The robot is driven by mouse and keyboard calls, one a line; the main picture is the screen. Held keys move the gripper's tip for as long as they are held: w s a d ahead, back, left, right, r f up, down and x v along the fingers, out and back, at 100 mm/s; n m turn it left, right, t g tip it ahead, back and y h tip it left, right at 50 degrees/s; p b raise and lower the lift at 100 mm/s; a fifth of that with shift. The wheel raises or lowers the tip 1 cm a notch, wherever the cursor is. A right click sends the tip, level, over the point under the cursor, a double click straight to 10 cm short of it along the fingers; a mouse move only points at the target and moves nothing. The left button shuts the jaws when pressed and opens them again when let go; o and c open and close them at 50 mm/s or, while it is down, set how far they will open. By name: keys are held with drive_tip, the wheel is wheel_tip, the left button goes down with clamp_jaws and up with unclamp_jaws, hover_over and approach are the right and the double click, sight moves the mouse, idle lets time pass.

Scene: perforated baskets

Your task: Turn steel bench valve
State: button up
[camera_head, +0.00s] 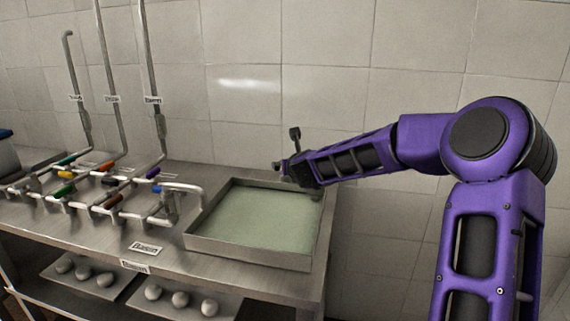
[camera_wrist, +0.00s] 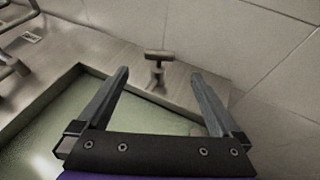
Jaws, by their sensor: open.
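The steel bench valve (camera_wrist: 158,66) shows in the wrist view as a short post with a T-shaped cross handle, standing on the bench top just behind the basin's rim. My gripper (camera_wrist: 159,72) is open and empty, with one finger on each side of the valve in the picture. The valve looks to lie beyond the fingertips; I see no contact. In the head view my gripper (camera_head: 286,169) hangs over the back right corner of the basin, pointing left. There I cannot clearly tell the valve from the dark gripper parts.
The basin (camera_head: 249,260) of pale green liquid sits below and in front of my gripper. A steel bench (camera_head: 170,243) carries pipes with coloured handles (camera_head: 115,195) to the left. A tiled wall (camera_wrist: 255,45) stands close on the right in the wrist view.

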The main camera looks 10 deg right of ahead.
drive_tip(key=x, duration=1.1)
drive_tip(key=shift+r, duration=0.1)
drive_tip(key=c, duration=1.2)
